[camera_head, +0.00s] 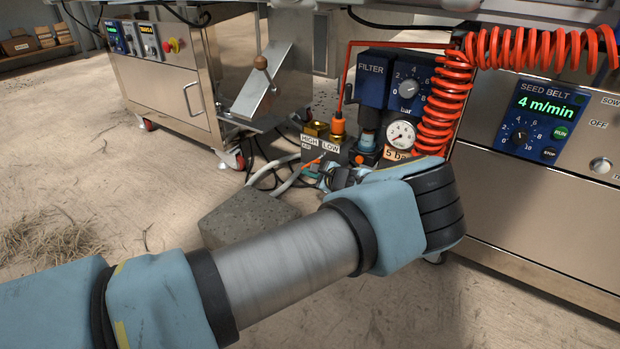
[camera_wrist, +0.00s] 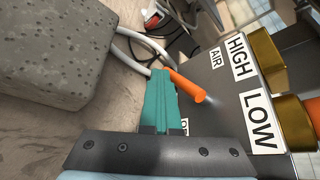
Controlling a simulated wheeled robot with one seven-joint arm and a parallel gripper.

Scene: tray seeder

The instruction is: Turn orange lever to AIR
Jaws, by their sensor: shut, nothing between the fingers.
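The orange lever (camera_wrist: 187,85) sits on the dark grey valve box (camera_wrist: 203,75). In the wrist view its free end lies between the AIR label (camera_wrist: 215,58) and a second label (camera_wrist: 185,126) partly hidden by my gripper. My gripper (camera_wrist: 160,78) has its teal fingers shut and empty, right beside the lever's left side; I cannot tell whether they touch it. In the head view the lever (camera_head: 309,163) is a small orange bar below the HIGH label (camera_head: 310,142), and my gripper (camera_head: 312,172) is largely hidden by my wrist.
Brass fittings (camera_wrist: 267,58) stand beside the HIGH and LOW labels. A grey concrete block (camera_wrist: 55,50) lies close to my fingers. Pale hoses (camera_head: 284,170) run near the box. A red coiled hose (camera_head: 440,110) and the filter unit (camera_head: 372,80) stand to the right.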

